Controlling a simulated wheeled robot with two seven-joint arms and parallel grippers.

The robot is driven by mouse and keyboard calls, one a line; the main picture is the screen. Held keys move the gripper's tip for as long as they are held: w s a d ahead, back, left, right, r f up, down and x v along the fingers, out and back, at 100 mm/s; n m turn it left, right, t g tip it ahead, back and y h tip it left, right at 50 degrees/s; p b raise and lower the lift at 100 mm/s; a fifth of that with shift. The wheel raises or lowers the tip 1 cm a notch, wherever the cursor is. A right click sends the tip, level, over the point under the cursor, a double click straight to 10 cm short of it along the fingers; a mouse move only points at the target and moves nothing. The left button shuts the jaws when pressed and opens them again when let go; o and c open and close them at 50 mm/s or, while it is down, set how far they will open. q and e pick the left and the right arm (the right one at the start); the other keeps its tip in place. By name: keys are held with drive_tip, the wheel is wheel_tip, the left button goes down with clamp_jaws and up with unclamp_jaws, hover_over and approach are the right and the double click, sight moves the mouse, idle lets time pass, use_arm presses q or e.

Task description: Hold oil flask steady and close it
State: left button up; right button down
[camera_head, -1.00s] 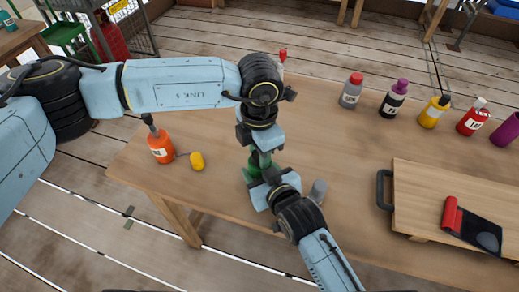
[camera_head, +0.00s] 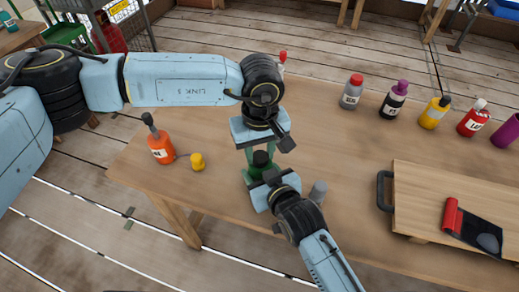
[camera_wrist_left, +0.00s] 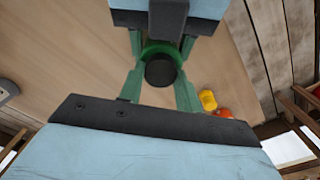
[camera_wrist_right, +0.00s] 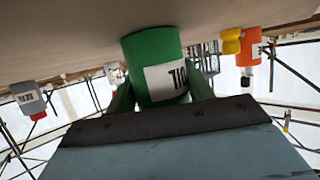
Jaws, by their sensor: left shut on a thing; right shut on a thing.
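The green oil flask (camera_wrist_right: 155,62) stands upright near the table's front edge; its white label appears inverted in the right wrist view. My right gripper (camera_head: 263,178) is shut on the flask's body, with one finger on each side. A round black cap (camera_wrist_left: 161,70) sits over the flask's top, with the green rim showing around it; it also shows in the head view (camera_head: 260,159). My left gripper (camera_wrist_left: 160,82) reaches down from above, its fingers shut on the cap's sides. How tightly the cap is seated cannot be told.
An orange bottle (camera_head: 160,147) and a yellow cylinder (camera_head: 197,161) stand to the left. A grey cylinder (camera_head: 318,190) is close right of my right gripper. Several bottles line the back right, and a wooden board (camera_head: 430,185) with a black handle lies at right.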

use_arm(q)
drive_tip(key=o, duration=1)
wheel_tip(320, 180, up, 12)
drive_tip(key=shift+r, duration=0.1)
use_arm(e)
drive_tip(key=c, duration=0.5)
unclamp_jaws()
use_arm(q)
wheel_tip(320, 180, up, 2)
drive_tip(key=shift+r+p, duration=0.15)
drive_tip(key=shift+p, duration=1)
use_arm(e)
drive_tip(key=v, duration=1.3)
drive_tip(key=shift+s+r, duration=0.15)
drive_tip(key=shift+s, duration=0.05)
